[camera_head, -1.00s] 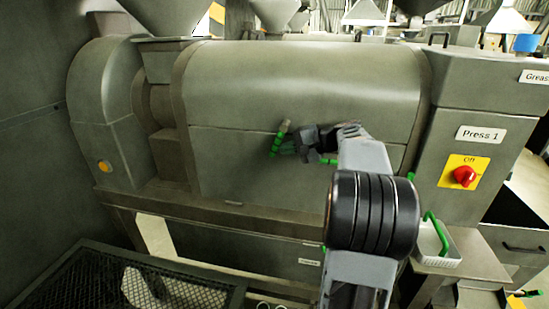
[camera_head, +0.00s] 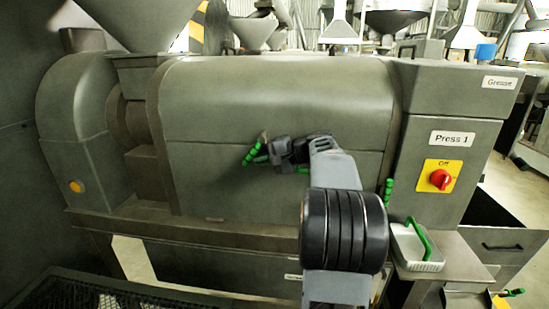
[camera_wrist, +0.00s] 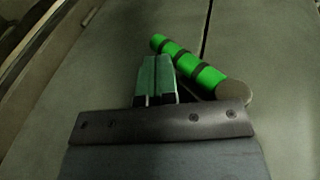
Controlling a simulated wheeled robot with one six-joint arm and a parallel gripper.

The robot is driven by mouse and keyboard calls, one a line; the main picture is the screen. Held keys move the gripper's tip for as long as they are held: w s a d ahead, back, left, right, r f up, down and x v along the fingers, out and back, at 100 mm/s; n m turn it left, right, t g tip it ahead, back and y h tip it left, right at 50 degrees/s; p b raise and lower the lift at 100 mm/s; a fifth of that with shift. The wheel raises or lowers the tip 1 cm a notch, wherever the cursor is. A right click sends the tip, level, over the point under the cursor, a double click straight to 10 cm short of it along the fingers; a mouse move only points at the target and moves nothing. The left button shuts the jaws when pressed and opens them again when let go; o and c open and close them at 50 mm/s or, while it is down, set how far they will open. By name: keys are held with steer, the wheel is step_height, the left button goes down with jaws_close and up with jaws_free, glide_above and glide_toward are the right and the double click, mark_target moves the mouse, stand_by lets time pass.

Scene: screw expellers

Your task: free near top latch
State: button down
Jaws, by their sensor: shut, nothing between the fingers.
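The press hood (camera_head: 285,90) is a grey-green curved cover with a seam across its front. A latch handle with green and black bands (camera_head: 249,157) lies slantwise at that seam, left of my gripper (camera_head: 261,159). In the wrist view, the banded handle (camera_wrist: 188,62) runs from upper left to lower right, ending in a grey round cap. The latch's pivot is hidden.
Another green handle (camera_head: 302,170) shows partly behind my arm, and a green banded one (camera_head: 388,191) stands at the hood's right edge. The Press 1 cabinet (camera_head: 448,150) has a red knob (camera_head: 440,179). A white tray (camera_head: 416,247) with a green-handled item sits below.

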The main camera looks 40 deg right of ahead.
steer(key=b+v, duration=0.1)
steer(key=v, duration=1.3)
steer(key=shift+w+a, duration=0.1)
steer(key=a+f+n+g+h, duration=0.1)
steer(key=a+f+n+g, duration=0.15)
steer(key=a+f, duration=0.45)
steer(key=a+f+n+g+h, duration=0.1)
steer(key=a+f+g+h, duration=0.2)
steer(key=a, duration=0.9)
steer(key=s+a+f+n+g+h, duration=0.1)
steer(key=s+a+f+n+h, duration=0.3)
steer(key=s+a+f+n, duration=0.4)
step_height(320, 180, down, 5)
steer(key=s+a, duration=0.1)
steer(key=s, duration=0.1)
steer(key=shift+s+a+g+h, duration=0.2)
steer(key=shift+s+g+h, duration=0.05)
steer(key=shift+g+h, duration=0.1)
steer(key=shift+r, duration=0.1)
